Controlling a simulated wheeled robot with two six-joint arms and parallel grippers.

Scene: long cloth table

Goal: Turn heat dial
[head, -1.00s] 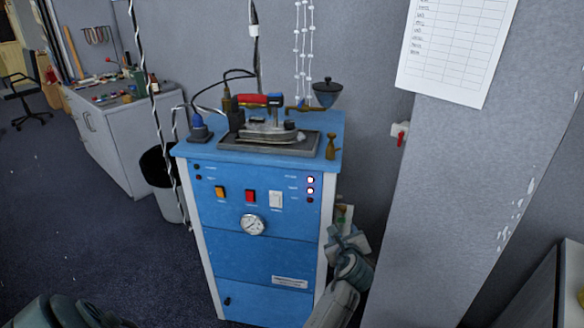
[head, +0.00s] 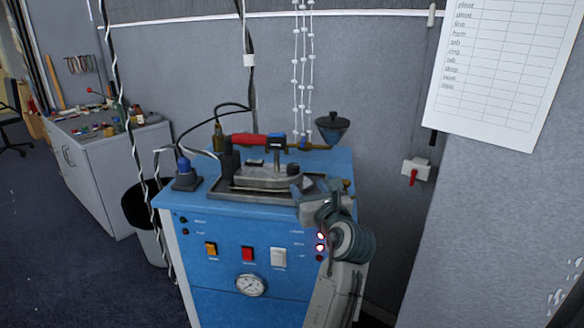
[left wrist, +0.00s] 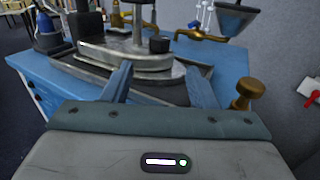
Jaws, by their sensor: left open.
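A steam iron (head: 265,178) with a red handle (head: 245,139) rests on a dark tray on the blue steam station. In the left wrist view, the iron (left wrist: 120,58) has a small black knob (left wrist: 158,45) on its near end. I cannot tell whether this knob is the heat dial. A round white gauge (head: 250,285) sits on the station's front. My left gripper (head: 316,188) is over the tray's right edge, by the iron's end. Its spread fingers (left wrist: 160,88) point at the iron with nothing between them. My right gripper is out of view.
The blue station's front (head: 215,270) has coloured switches and lit lamps. A brass bell-shaped piece (left wrist: 248,92) stands beside the tray. A dark funnel cup (head: 332,128) is behind. Cables hang at left.

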